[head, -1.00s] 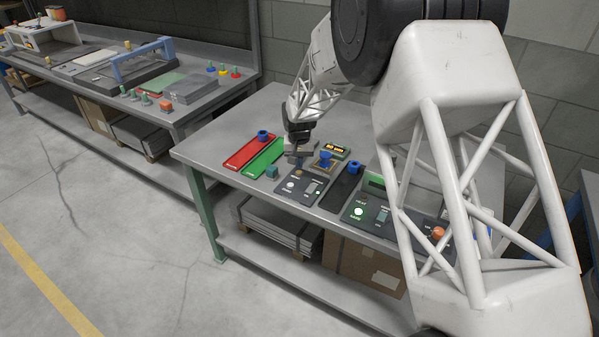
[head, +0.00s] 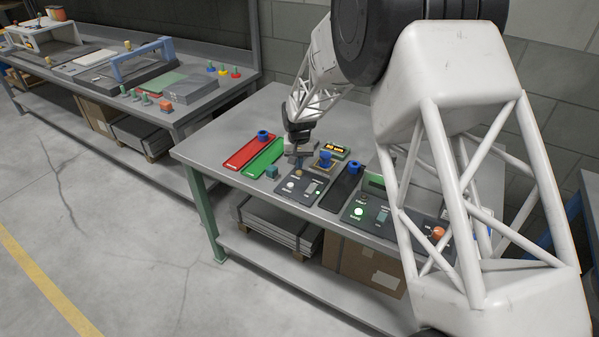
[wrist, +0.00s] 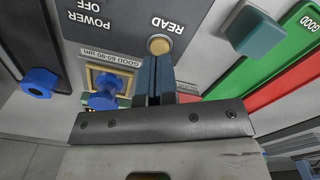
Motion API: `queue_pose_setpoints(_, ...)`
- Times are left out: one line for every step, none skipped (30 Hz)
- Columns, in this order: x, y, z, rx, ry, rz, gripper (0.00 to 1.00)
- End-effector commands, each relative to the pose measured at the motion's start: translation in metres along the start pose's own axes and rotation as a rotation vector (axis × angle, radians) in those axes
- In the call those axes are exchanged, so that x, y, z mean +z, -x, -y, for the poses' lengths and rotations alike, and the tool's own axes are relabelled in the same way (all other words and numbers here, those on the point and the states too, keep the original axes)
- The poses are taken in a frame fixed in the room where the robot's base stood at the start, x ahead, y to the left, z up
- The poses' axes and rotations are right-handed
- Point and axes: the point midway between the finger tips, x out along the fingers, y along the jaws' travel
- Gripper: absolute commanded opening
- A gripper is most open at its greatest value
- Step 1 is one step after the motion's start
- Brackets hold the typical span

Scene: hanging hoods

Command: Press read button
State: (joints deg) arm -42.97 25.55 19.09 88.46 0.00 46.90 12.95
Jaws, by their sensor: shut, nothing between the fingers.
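The round brass READ button (wrist: 159,45) sits on a dark grey control panel (wrist: 115,38), beside its READ label. The panel shows in the head view (head: 317,194) near the front of the bench. My gripper (wrist: 156,62) is shut and empty, pointing down. Its fingertips are right at the button's near edge in the wrist view; I cannot tell whether they touch it. In the head view my gripper (head: 299,164) is just above the panel's back left part.
A teal block (head: 272,171), a green tray (head: 262,158) and a red tray (head: 248,153) lie to the left. A second panel (head: 367,214) lies to the right.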

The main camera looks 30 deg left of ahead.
Motion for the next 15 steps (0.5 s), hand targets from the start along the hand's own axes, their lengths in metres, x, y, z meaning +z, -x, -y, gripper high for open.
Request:
queue_pose_setpoints(0.0000, 0.0000, 0.0000, 0.000, 0.000, 0.000, 0.00)
queue_pose_setpoints(0.0000, 0.0000, 0.0000, 0.000, 0.000, 0.000, 0.00)
queue_pose_setpoints(0.0000, 0.0000, 0.0000, 0.000, 0.000, 0.000, 0.00)
queue_pose_setpoints(0.0000, 0.0000, 0.0000, 0.000, 0.000, 0.000, 0.00)
queue_pose_setpoints(0.0000, 0.0000, 0.0000, 0.000, 0.000, 0.000, 0.00)
queue_pose_setpoints(0.0000, -0.0001, 0.0000, 0.000, 0.000, 0.000, 0.00)
queue_pose_setpoints(0.0000, -0.0002, 0.0000, 0.000, 0.000, 0.000, 0.00)
queue_pose_setpoints(0.0000, -0.0004, 0.0000, 0.000, 0.000, 0.000, 0.00)
queue_pose_setpoints(0.0000, -0.0008, 0.0000, 0.000, 0.000, 0.000, 0.00)
queue_pose_setpoints(0.0000, -0.0011, 0.0000, 0.000, 0.000, 0.000, 0.00)
queue_pose_setpoints(0.0000, -0.0015, 0.0000, 0.000, 0.000, 0.000, 0.00)
queue_pose_setpoints(0.0000, -0.0022, 0.0000, 0.000, 0.000, 0.000, 0.00)
queue_pose_setpoints(0.0000, -0.0028, 0.0000, 0.000, 0.000, 0.000, 0.00)
queue_pose_setpoints(0.0000, -0.0033, 0.0000, 0.000, 0.000, 0.000, 0.00)
queue_pose_setpoints(0.0000, -0.0042, 0.0000, 0.000, 0.000, 0.000, 0.00)
